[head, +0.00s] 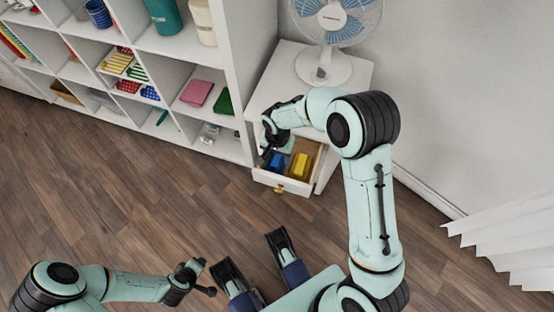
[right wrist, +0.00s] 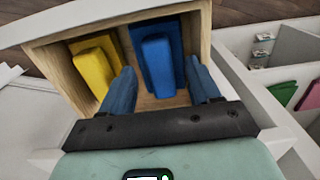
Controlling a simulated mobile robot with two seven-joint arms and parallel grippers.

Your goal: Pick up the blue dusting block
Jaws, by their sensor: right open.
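The blue dusting block (head: 276,161) lies in an open drawer, beside a yellow block (head: 300,166). In the right wrist view the blue block (right wrist: 158,68) has a raised narrow part on a wider, darker blue base. My right gripper (right wrist: 161,72) is open, with its two blue fingers reaching into the drawer on either side of the blue block's near end. I see no clear grip on it. In the head view my right gripper (head: 268,148) is over the drawer and partly hides its contents. My left gripper (head: 204,277) is low over the floor, far from the drawer; its jaws are unclear.
The drawer (head: 281,183) has wooden inner walls close around the blocks and a small brass knob. A white fan (head: 324,65) stands on the cabinet top (head: 352,72). A white shelf unit (head: 237,80) stands close to the left. The wooden floor in front is clear.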

